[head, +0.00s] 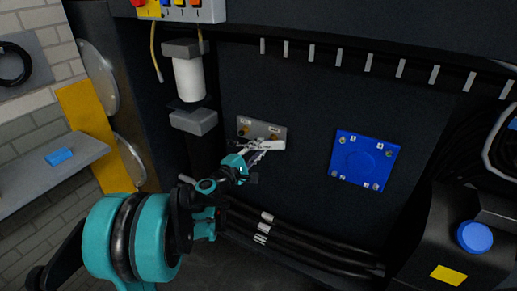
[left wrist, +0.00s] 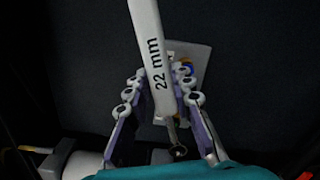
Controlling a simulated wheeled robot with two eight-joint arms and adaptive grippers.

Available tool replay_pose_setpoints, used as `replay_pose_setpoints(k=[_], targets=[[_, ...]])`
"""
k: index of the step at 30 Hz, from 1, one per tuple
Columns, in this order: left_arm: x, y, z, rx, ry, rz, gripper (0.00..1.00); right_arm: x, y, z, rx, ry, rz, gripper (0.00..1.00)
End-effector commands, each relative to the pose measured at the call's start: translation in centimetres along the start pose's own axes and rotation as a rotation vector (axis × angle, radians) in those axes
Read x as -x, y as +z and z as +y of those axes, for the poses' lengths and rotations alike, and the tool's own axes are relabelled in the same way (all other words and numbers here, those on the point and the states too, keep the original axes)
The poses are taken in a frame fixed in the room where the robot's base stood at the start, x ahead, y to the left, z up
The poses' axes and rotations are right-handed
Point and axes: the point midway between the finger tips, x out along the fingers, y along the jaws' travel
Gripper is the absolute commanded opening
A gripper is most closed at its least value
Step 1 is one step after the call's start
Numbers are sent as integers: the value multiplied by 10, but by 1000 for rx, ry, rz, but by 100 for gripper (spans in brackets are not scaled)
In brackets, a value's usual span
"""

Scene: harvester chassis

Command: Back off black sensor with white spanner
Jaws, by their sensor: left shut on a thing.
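The white spanner (head: 268,144), marked "22 mm" in the left wrist view (left wrist: 153,50), is held in my left gripper (head: 253,157). In the left wrist view my left gripper (left wrist: 160,92) has a finger on either side of the spanner's shaft. The spanner lies across the lower part of a small grey plate (head: 262,126) on the dark panel; the plate also shows behind the fingers (left wrist: 200,55). Brass-coloured fittings sit on the plate. I cannot make out the black sensor, or whether the spanner's jaw is around anything. My right gripper is not in view.
A blue square cover (head: 363,160) is bolted to the panel at right. A white-and-grey filter cylinder (head: 189,80) hangs left of the plate. Black hoses (head: 300,246) run below. A grey shelf (head: 40,178) with a blue block (head: 59,156) is at left.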

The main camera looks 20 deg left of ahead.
Motion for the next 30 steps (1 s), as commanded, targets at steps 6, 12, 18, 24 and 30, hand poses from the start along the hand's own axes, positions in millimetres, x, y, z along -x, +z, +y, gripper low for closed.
replay_pose_setpoints(k=[6, 12, 18, 24, 30], targets=[[-12, 0, 0, 2, -2, -1, 0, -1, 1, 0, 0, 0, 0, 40], [-36, -2, -1, 2, -3, -2, 0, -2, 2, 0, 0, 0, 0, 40], [-46, -3, 0, 2, -3, 0, 0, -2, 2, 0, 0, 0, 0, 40], [-46, -2, 1, 2, -3, -1, 0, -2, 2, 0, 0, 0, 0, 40], [-46, -2, 1, 2, -3, -1, 0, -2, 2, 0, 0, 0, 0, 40]])
